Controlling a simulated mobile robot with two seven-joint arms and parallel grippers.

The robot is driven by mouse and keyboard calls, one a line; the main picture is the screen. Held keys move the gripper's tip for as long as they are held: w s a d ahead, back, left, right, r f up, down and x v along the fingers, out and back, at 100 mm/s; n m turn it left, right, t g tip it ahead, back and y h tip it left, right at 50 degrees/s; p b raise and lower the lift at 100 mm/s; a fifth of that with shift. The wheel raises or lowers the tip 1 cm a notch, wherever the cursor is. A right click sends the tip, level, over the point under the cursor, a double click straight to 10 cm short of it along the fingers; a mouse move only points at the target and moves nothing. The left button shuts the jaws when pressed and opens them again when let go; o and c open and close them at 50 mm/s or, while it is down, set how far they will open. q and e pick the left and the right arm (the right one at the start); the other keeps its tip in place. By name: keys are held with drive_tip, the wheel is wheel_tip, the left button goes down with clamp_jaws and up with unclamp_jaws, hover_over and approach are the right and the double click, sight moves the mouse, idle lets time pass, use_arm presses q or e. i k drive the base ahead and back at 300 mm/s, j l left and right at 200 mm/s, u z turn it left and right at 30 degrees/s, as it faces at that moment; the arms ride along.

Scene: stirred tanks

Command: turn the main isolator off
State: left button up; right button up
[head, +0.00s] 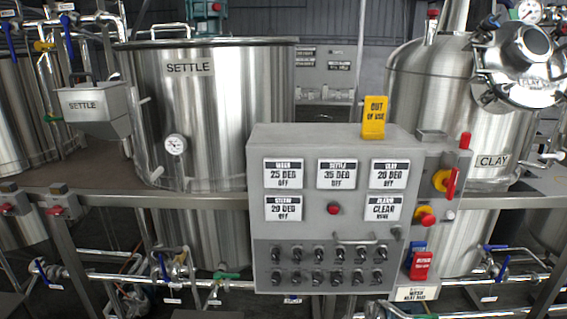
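The grey control panel (333,225) stands in front of me, right of centre. On its right side a red handle on a yellow disc (440,181) looks like the main isolator. The handle stands close to upright, tilted slightly; its label is too small to read. Below it is a red push button on a yellow base (426,217). Neither of my grippers is in view, and nothing touches the handle.
A yellow "out of use" tag (375,117) stands on the panel top. A red tag (420,265) and a blue tag (417,246) hang at its lower right. The SETTLE tank (215,110) and CLAY tank (430,100) stand behind. A rail (130,200) runs across.

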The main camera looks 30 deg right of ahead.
sight(444, 180)
drive_tip(key=z, duration=1.95)
